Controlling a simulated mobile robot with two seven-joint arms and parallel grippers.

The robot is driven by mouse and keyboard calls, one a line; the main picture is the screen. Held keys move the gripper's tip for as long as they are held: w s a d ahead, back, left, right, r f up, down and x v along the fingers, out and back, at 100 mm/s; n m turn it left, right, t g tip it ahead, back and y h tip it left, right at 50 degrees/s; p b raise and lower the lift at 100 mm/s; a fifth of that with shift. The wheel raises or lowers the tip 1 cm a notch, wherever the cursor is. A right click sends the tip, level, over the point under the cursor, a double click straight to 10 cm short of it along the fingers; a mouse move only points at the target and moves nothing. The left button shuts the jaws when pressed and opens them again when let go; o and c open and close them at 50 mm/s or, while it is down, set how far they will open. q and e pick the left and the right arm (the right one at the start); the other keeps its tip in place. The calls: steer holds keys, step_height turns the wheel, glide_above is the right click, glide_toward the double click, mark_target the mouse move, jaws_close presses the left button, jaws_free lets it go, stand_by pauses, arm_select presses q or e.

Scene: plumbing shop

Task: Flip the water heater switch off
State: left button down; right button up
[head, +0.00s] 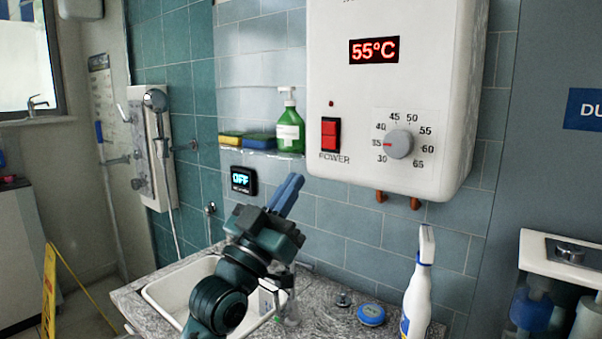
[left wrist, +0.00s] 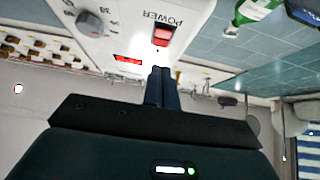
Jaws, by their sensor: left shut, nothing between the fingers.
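The white water heater (head: 330,70) hangs on the tiled wall, with a red 55°C display (head: 374,50) and a grey dial (head: 399,144). Its red rocker power switch (head: 330,133) is on the lower left of the front, above the word POWER. The switch also shows in the left wrist view (left wrist: 162,36), just beyond the fingertips. My left gripper (head: 291,190) is shut and empty, below and left of the switch, apart from it. A small black panel (head: 243,180) on the wall reads OFF. My right gripper is not in view.
A glass shelf with a green soap bottle (head: 291,125) and sponges (head: 259,141) is left of the heater. Below are a sink (head: 160,292), a white spray bottle (head: 419,285) and a blue round item (head: 371,314) on the counter. Copper pipes (head: 415,203) stick out under the heater.

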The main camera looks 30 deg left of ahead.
arm_select(q)
steer(key=b+v, duration=0.1)
steer(key=v, duration=0.3)
steer(key=shift+f, duration=0.1)
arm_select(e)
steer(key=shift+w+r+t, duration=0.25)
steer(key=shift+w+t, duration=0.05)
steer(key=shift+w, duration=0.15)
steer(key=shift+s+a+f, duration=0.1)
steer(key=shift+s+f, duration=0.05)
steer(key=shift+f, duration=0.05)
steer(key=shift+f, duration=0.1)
